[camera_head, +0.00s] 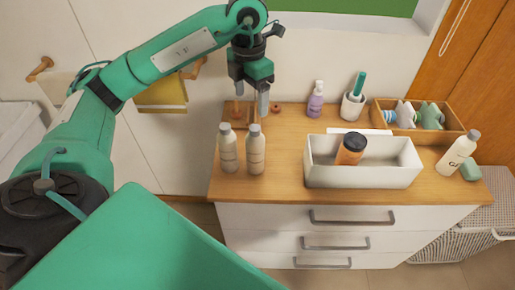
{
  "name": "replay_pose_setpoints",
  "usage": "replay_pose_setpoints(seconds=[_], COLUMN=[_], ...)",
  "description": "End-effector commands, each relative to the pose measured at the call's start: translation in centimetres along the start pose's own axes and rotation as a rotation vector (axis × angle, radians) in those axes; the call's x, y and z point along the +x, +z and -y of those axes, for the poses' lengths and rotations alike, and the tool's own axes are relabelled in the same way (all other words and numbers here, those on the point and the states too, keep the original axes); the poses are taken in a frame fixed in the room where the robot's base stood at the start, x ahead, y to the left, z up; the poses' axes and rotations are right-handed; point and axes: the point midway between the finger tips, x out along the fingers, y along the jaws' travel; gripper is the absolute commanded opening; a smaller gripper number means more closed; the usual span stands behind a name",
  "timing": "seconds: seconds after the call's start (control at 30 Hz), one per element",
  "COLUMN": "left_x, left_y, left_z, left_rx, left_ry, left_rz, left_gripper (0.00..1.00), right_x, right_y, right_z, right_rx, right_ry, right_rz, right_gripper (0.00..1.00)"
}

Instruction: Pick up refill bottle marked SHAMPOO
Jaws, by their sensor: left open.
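Two similar grey bottles with pale caps stand upright side by side at the left of the wooden cart top: the left grey bottle (228,150) and the right grey bottle (256,152). Their label text is too small to read, so I cannot tell which is marked SHAMPOO. A cream bottle (457,157) with partly readable dark lettering stands at the right end. My left gripper (251,98) is open and empty, pointing down above and behind the two grey bottles, apart from them. My right gripper is not in view.
A white bin (318,178) holds an orange bottle with a dark cap (350,149). Behind it are a purple pump bottle (316,101) and a white cup (352,108). A wooden tray (456,126) with small items stands back right. A small wooden box (231,112) is below my left gripper.

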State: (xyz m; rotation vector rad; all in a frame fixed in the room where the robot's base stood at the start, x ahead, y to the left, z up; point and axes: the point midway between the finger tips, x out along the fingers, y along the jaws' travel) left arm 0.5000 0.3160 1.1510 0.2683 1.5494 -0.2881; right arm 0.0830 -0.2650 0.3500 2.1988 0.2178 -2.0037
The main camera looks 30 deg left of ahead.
Motion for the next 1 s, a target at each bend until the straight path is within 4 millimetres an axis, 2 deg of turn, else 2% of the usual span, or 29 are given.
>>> replay_pose_setpoints(seconds=[0.17,0.43,0.63,0.73,0.87,1.0], left_x=[2.0,6.9,8.4,9.2,11.1,13.0], left_y=[-0.2,-0.2,-0.1,0.1,0.7,0.7], left_z=[-0.4,-0.4,-0.3,-0.2,0.0,-0.1], left_rx=[-0.007,-0.006,-0.004,-0.005,-0.004,-0.005], left_ry=[0.015,0.012,0.012,0.011,0.009,0.011], left_rz=[-0.012,-0.011,-0.007,-0.009,-0.011,-0.009], left_gripper=[0.75,0.75,0.75,0.75,0.75,0.75], right_x=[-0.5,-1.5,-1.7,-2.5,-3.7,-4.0], right_y=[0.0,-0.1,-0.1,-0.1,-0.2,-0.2], right_z=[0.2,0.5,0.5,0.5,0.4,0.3], right_rx=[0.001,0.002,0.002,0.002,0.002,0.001], right_ry=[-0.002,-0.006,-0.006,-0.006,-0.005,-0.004], right_rz=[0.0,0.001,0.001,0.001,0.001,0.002], right_gripper=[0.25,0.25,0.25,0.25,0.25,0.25])
